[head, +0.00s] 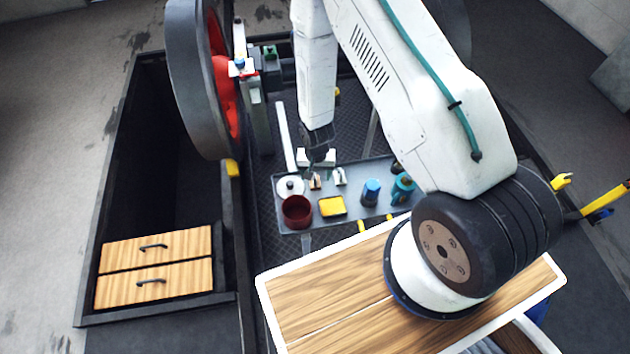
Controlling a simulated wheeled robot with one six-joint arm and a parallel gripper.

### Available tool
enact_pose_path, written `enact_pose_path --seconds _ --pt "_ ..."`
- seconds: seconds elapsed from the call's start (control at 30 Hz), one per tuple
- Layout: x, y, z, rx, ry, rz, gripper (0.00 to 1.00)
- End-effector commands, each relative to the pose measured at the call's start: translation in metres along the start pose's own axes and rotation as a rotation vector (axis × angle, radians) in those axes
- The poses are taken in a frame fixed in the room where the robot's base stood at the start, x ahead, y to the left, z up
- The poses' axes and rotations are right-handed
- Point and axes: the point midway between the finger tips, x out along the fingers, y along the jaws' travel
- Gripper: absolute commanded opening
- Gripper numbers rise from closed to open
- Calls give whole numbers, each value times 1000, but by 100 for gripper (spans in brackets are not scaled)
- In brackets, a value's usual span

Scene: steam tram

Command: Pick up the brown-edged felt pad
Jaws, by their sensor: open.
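A tray (352,208) on the dark patterned floor holds several small things. Two small pale pieces stand near its back edge: one with brown on it (316,182), which looks like the brown-edged felt pad, and one with a greenish edge (340,177) just right of it. They are too small to tell for certain. My gripper (315,168) points down from the arm's end, open, just above and behind the brown-marked piece.
The tray also holds a dark red pot (297,211), a yellow block (332,206), a blue cylinder (371,192) and a teal can (402,188). A white lid-like disc (290,187) lies at its left. A large wheel (203,80) stands behind left; a wooden drawer unit (155,265) is front left.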

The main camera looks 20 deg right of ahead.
Motion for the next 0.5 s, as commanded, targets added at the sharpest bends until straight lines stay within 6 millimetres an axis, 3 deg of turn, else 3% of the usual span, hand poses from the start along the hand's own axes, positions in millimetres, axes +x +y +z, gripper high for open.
enact_pose_path --seconds 0.27,0.5 --pt "40 -1 2 0 -2 1 62" --pt "47 -2 1 0 1 0 62"
